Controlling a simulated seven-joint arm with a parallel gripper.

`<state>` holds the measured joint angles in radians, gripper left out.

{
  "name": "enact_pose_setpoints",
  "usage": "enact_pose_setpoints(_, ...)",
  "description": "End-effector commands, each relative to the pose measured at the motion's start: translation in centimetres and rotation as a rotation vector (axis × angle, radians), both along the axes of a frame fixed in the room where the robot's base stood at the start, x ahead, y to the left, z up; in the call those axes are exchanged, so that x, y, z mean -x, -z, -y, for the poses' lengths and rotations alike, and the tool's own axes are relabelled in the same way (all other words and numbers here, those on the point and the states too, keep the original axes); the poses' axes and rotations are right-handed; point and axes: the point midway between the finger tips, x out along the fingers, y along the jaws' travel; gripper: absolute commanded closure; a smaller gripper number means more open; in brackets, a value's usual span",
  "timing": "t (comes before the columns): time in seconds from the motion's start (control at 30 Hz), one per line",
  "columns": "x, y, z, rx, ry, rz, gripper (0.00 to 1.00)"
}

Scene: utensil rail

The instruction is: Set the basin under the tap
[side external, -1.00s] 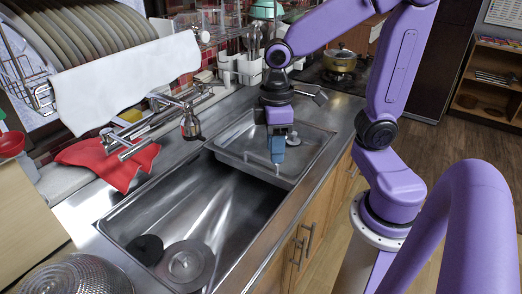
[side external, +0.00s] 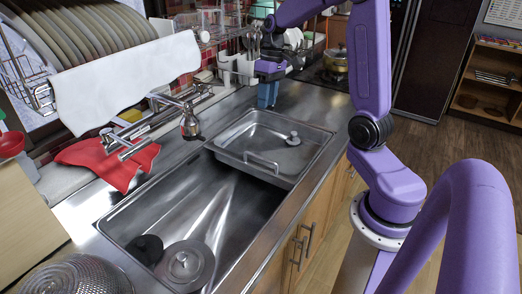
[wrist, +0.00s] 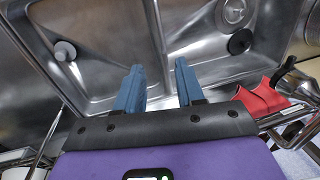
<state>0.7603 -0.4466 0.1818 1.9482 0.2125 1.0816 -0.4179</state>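The basin, a shallow steel tray (side external: 238,137) with a bar handle (side external: 261,163) along its near left side, sits at the right end of the sink in the side view. It also shows at left in the wrist view (wrist: 95,75). The tap (side external: 189,125) hangs at the back of the sink, left of the basin, with its spout pointing down. My gripper (side external: 267,98) is beyond the basin's back edge, over the counter side, apart from the basin. In the wrist view its two blue fingers (wrist: 158,85) are spread with nothing between them.
The deep sink compartment (side external: 200,205) left of the basin is open, with a round drain strainer (side external: 185,264) and a black disc (side external: 145,249) at its near end. A red cloth (side external: 105,160) lies behind the sink. A pot (side external: 336,60) stands on the stove.

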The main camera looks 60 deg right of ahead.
Motion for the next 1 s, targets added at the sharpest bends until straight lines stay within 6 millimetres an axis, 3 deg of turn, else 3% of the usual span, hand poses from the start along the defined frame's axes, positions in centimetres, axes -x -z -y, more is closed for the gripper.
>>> enact_pose_setpoints(0.17, 0.1, 1.9, -0.4, -0.001, -0.001, -0.004, 0.62)
enact_pose_setpoints(0.8, 0.1, 13.4, -2.7, -0.002, 0.000, -0.006, 0.62)
enact_pose_setpoints(1.0, 0.1, 15.7, -3.2, -0.001, -0.001, -0.003, 0.62)
